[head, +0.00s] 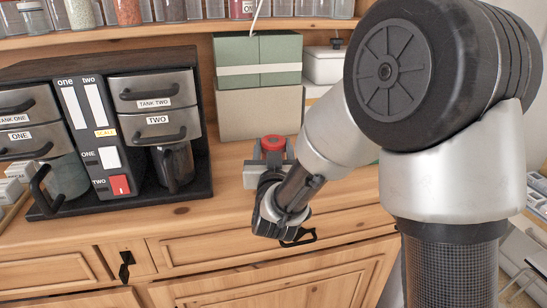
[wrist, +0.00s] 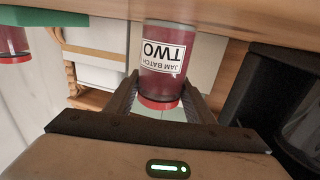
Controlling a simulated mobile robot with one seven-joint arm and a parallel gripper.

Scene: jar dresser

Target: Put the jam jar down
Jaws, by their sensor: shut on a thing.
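The jam jar has a red lid (head: 273,143) that shows above my gripper (head: 268,174) in the head view. In the wrist view the jam jar (wrist: 166,60) has red contents and a white label reading "JAM BATCH TWO", and it appears upside down in that picture. My gripper (wrist: 158,104) is shut on the jar, with one finger on each side of it.
A coffee machine (head: 110,125) with black-handled drawers stands to the left. Stacked green and tan boxes (head: 258,85) and a white box (head: 324,64) stand behind the jar. Several jars (head: 130,12) line the shelf above. Bare wood lies between the machine and my gripper.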

